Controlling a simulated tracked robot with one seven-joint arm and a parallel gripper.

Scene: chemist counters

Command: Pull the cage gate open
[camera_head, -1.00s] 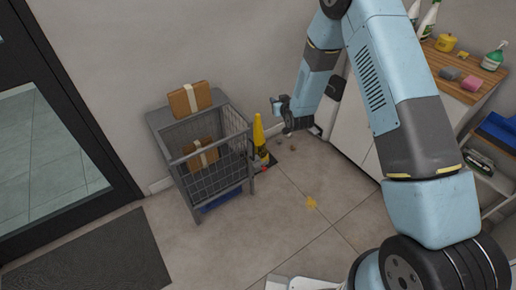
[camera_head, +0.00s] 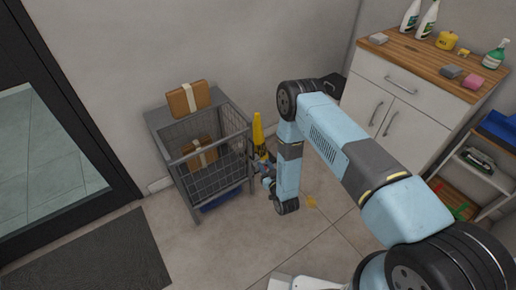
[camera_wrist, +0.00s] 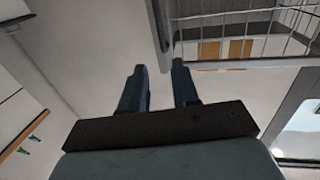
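The cage is a grey metal stand (camera_head: 157,120) against the wall, with wire mesh sides. The mesh front panel (camera_head: 218,180), which looks like the gate, stands upright and appears shut. My gripper (camera_head: 267,183) is low, just right of the cage's front right corner, partly hidden by my arm. In the wrist view my gripper (camera_wrist: 159,68) has its two fingers apart with nothing between them. A grey cage post (camera_wrist: 158,22) rises just beyond the fingertips, and the mesh (camera_wrist: 250,48) spreads to the right. I see no contact with the cage.
One cardboard box (camera_head: 187,98) sits on the cage top and another (camera_head: 200,153) inside. A yellow wet-floor sign (camera_head: 258,130) stands right of the cage. A white cabinet (camera_head: 385,105) and shelf cart (camera_head: 470,175) are at right. Floor before the cage is clear.

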